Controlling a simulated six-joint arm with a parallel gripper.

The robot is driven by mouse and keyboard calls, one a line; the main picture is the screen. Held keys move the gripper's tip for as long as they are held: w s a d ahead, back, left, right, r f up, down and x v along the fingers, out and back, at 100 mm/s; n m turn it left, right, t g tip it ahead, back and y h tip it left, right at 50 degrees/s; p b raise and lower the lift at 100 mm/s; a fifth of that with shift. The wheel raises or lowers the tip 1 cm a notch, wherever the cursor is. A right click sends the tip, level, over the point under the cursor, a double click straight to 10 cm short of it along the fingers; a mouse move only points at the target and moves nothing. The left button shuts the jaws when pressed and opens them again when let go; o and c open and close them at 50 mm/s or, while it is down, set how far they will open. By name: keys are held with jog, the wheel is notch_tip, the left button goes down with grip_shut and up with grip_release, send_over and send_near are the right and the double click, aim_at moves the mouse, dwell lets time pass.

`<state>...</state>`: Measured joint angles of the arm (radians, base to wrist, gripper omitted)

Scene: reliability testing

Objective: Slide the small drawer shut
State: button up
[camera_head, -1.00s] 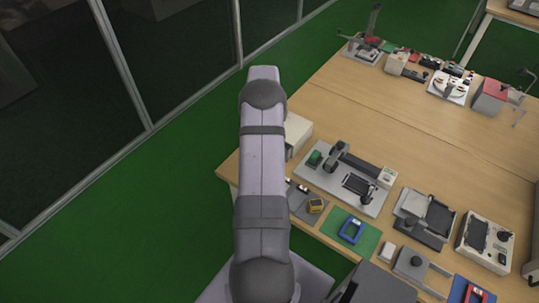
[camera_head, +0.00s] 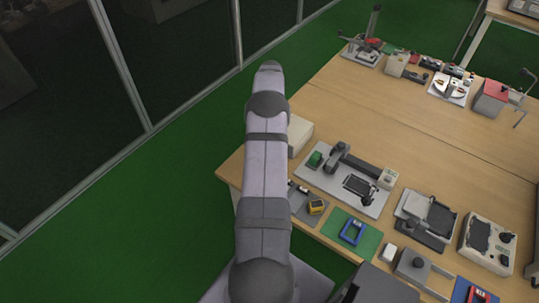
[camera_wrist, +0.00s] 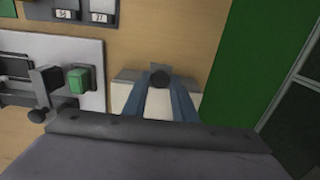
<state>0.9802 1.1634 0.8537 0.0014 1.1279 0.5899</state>
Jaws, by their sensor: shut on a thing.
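A pale box (camera_head: 298,134) stands at the table's near left corner in the head view, partly hidden behind my arm. In the wrist view the pale box (camera_wrist: 128,93) lies under my fingers, with a grey strip along its upper edge. The fingers and the wrist housing hide much of the box, so I cannot tell how far the drawer is out. The gripper is hidden in the head view.
A grey-white plate (camera_head: 372,202) with a green block (camera_head: 315,158) and dark fixtures lies beside the box. The green block also shows in the wrist view (camera_wrist: 78,81). Several devices line the near edge. The table's middle is clear. Green floor (camera_wrist: 245,60) lies beyond the edge.

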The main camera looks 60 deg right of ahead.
jog(key=shift+d+r, duration=0.1)
jog(key=shift+d, duration=0.1)
jog(key=o, duration=0.6)
jog(key=shift+c, duration=0.2)
jog(key=shift+a, duration=0.1)
jog(key=shift+r+p, duration=1.65)
jog(key=shift+r, duration=0.8)
